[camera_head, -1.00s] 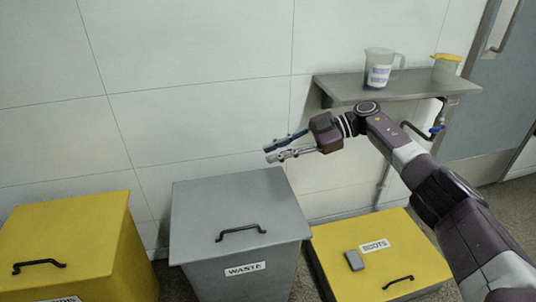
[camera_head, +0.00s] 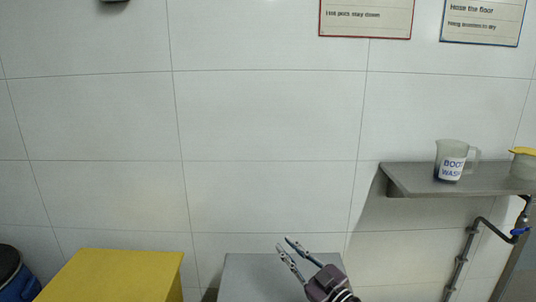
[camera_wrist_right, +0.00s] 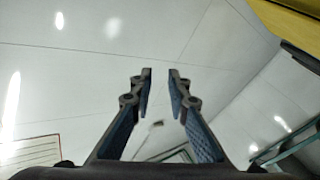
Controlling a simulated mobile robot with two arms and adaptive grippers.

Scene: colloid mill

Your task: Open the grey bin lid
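The grey bin lid (camera_head: 245,272) shows at the bottom edge of the head view, with only its back part in frame. What shows of it looks flat; its handle and front edge are out of view. My right gripper (camera_head: 284,243) shows in front of the lid's back part, fingers pointing up and left. I cannot tell its exact height above the lid. In the right wrist view my right gripper (camera_wrist_right: 160,76) has a gap between its fingers and holds nothing. The grey lid cannot be made out there. My left gripper is not in view.
A yellow bin (camera_head: 115,275) stands left of the grey one, and a blue drum (camera_head: 14,275) is at the far left. A shelf (camera_head: 465,181) on the right holds a jug (camera_head: 450,163) and a yellow-lidded container (camera_head: 524,165). Pipework (camera_head: 462,262) runs below. Tiled wall is behind.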

